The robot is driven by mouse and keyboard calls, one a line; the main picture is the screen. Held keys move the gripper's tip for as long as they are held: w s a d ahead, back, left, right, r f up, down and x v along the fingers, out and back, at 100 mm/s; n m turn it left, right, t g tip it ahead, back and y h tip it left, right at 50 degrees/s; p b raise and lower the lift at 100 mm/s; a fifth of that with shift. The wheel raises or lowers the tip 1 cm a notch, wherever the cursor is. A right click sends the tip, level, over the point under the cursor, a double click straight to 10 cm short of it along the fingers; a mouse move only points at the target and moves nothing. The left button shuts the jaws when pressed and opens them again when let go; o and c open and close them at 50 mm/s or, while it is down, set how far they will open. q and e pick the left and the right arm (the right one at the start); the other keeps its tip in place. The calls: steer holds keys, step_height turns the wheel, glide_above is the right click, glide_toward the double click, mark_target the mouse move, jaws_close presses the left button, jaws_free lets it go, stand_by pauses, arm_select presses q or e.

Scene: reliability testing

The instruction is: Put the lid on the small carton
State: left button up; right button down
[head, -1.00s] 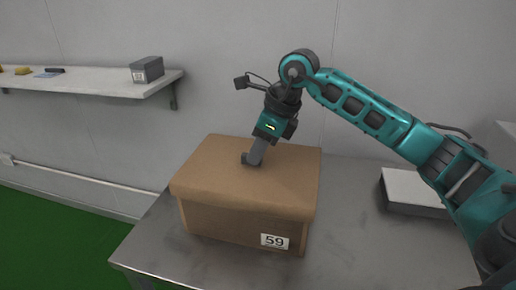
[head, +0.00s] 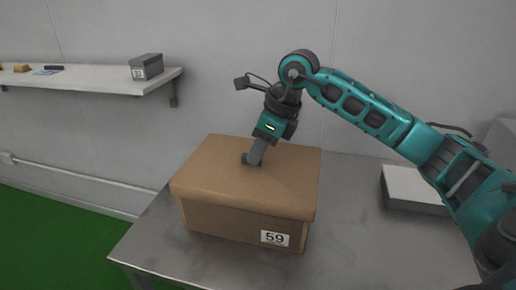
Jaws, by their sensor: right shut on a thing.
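A brown carton (head: 225,221) with a label reading 59 stands on a metal table (head: 350,240). Its brown lid (head: 265,185) sits over the top of the carton, and its front edge overlaps the carton's walls. My right gripper (head: 250,160) points down at the middle of the lid and is shut on a part of it, probably a grip on top. The fingers hide what they hold. My left gripper is not in view.
A grey box with a white top (head: 412,188) lies on the table at the right. A wall shelf (head: 100,84) at the left holds a small grey box (head: 147,67) and several small items. The table's front right is clear.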

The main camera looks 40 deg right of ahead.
stand_by(0.4)
steer(key=c, duration=0.5)
jaws_free()
steer(key=shift+r+p, duration=2.9)
steer(key=shift+r, duration=0.6)
steer(key=shift+c, duration=0.5)
jaws_close()
